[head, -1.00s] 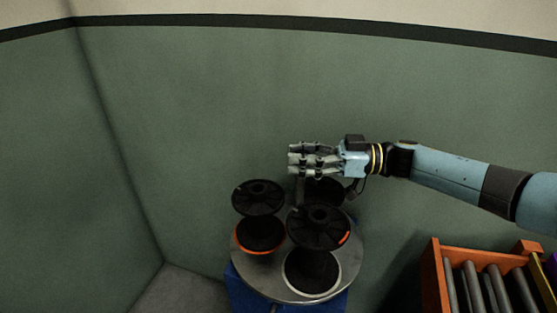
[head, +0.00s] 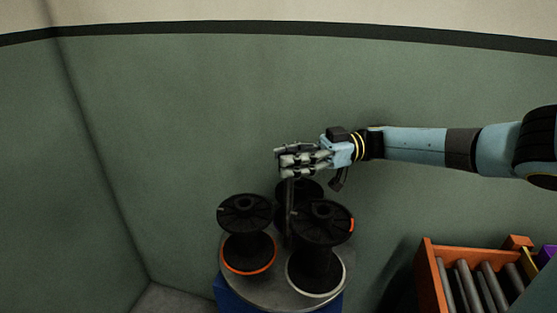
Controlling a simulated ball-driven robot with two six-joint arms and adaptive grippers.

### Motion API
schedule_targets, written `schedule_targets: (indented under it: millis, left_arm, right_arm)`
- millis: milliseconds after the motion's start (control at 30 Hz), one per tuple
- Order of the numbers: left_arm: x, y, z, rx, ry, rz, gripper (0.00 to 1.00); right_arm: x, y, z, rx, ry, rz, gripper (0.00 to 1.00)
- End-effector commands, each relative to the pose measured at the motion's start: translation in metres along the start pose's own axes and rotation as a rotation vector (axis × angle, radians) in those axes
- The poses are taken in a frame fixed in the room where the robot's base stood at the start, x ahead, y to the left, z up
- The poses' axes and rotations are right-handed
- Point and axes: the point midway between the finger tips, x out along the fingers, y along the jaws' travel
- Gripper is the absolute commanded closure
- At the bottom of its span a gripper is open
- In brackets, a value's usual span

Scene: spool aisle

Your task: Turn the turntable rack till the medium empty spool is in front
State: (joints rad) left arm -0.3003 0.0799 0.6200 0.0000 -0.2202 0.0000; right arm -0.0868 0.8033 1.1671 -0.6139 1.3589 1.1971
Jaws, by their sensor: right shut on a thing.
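The turntable rack has a round grey plate (head: 233,285) on a blue base (head: 229,296). Three black spools stand on it. The left spool (head: 245,220) has an orange ring at its base. The front-right spool (head: 318,262) has a white ring at its base and an orange mark on its top rim. The back spool (head: 309,190) is largely hidden. I cannot tell which is the medium empty one. My right gripper (head: 284,163) is shut on a thin upright post (head: 289,212) that rises among the spools. My left gripper is not in view.
An orange crate (head: 430,275) with grey rollers stands at the lower right, with yellow and purple items beside it. A green wall (head: 160,130) is close behind the rack, with a corner at left. Some bare floor (head: 175,300) shows left of the rack.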

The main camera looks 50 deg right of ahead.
Motion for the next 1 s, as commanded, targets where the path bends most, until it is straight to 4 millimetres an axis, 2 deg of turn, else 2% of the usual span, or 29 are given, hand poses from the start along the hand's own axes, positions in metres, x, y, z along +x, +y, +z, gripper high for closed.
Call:
schedule_targets:
  millis: [200,767,800,967,1000]
  left_arm:
    - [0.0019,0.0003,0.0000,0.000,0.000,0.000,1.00]
    - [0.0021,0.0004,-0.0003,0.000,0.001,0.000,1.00]
    - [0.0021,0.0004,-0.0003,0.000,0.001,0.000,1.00]
    - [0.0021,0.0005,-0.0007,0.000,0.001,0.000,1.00]
    - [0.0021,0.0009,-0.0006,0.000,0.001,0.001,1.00]
  right_arm:
    - [-0.0069,-0.0007,0.0016,0.000,-0.007,-0.005,1.00]
    - [-0.0078,-0.0008,0.0008,-0.001,-0.006,-0.007,1.00]
    - [-0.0077,-0.0008,0.0007,-0.001,-0.006,-0.007,0.56]
    - [-0.0069,-0.0011,0.0004,-0.001,-0.003,-0.009,0.35]
    - [-0.0067,-0.0012,0.0003,-0.001,-0.003,-0.009,0.33]
